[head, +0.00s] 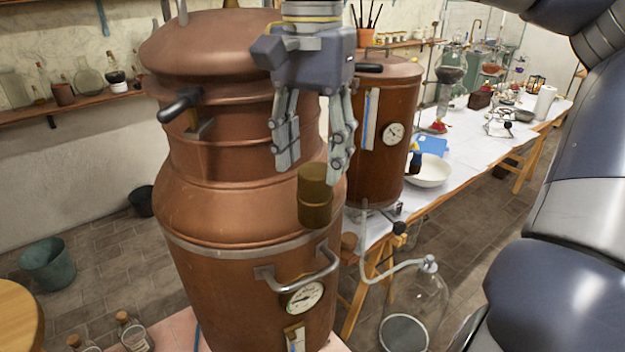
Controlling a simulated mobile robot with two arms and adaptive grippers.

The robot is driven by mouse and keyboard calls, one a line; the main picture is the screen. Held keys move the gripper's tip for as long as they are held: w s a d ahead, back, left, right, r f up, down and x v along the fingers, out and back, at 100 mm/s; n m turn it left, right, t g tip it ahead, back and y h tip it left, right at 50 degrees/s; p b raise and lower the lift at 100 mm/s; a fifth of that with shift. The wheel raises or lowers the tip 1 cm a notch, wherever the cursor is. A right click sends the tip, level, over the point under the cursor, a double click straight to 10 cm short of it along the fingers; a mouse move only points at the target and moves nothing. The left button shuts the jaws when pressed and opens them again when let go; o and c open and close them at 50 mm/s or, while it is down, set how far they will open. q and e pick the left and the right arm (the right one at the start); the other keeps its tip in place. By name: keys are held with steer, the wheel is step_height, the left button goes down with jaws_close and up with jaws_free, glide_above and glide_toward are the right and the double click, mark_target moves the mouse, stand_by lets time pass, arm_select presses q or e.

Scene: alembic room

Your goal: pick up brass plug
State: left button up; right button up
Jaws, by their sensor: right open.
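The brass plug (314,196) is a short, dull brass cylinder with a wider upper part. It shows in the head view in front of the right side of the large copper vessel (225,212). What supports it cannot be told. My right gripper (313,165) points down just above the plug. Its two fingers are apart, with nothing visible between them. The right fingertip is near the plug's top right edge, and whether it touches cannot be told. My left gripper is not in view.
The large vessel has a black-gripped handle (180,104), a metal handle (300,272) and a gauge (304,297). A smaller copper vessel (390,150) stands behind. A long table (480,150) with glassware runs back right. A glass flask (415,300) is at lower right.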

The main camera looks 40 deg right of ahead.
mark_target(314, 170)
step_height(314, 170, down, 2)
steer(key=shift+s+f+p, duration=0.1)
steer(key=shift+s+p, duration=0.05)
steer(key=shift+p, duration=0.15)
steer(key=shift+d+f, duration=0.1)
steer(key=shift+f, duration=0.3)
steer(key=shift+c, duration=0.2)
steer(key=c, duration=0.9)
steer(key=shift+r, duration=0.55)
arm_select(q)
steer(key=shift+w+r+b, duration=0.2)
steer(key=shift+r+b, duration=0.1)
arm_select(e)
steer(key=shift+r, duration=8.5)
